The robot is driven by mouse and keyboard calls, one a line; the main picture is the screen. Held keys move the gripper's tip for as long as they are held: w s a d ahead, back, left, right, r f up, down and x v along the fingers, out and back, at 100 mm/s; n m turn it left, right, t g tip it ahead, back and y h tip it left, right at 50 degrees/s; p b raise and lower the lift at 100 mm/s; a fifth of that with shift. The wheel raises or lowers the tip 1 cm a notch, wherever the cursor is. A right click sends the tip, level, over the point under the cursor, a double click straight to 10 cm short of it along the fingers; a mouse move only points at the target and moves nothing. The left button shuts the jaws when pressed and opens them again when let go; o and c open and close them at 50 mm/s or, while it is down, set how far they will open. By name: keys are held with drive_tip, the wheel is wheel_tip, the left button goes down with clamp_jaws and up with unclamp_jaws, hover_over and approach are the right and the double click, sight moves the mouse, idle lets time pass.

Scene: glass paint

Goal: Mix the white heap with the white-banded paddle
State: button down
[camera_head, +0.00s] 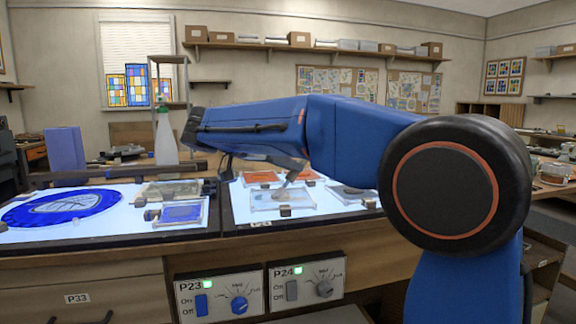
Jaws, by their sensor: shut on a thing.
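My gripper (286,164) hangs below the end of my blue arm, over the right-hand lit panel. It is partly hidden by the arm. It is shut on a thin paddle (293,178) that slants down to a clear tray (262,206) with pale contents. The paddle's tip is at or just above this tray; I cannot tell whether it touches. The paddle's band colour is too small to make out. The pale stuff in the tray may be the white heap, but its shape is unclear.
Orange trays (262,177) lie behind, and a grey-filled tray (352,193) lies to the right. The left panel holds a round blue glass piece (65,207), a blue tray (183,213) and a grey-brown tray (170,190). A bottle (165,140) stands behind. Control boxes (306,285) are on the front.

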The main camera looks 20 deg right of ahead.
drive_tip(key=shift+s+d, duration=0.3)
drive_tip(key=shift+s, duration=0.1)
drive_tip(key=shift+s+d, duration=0.15)
drive_tip(key=shift+d, duration=1.15)
drive_tip(key=shift+r, duration=2.5)
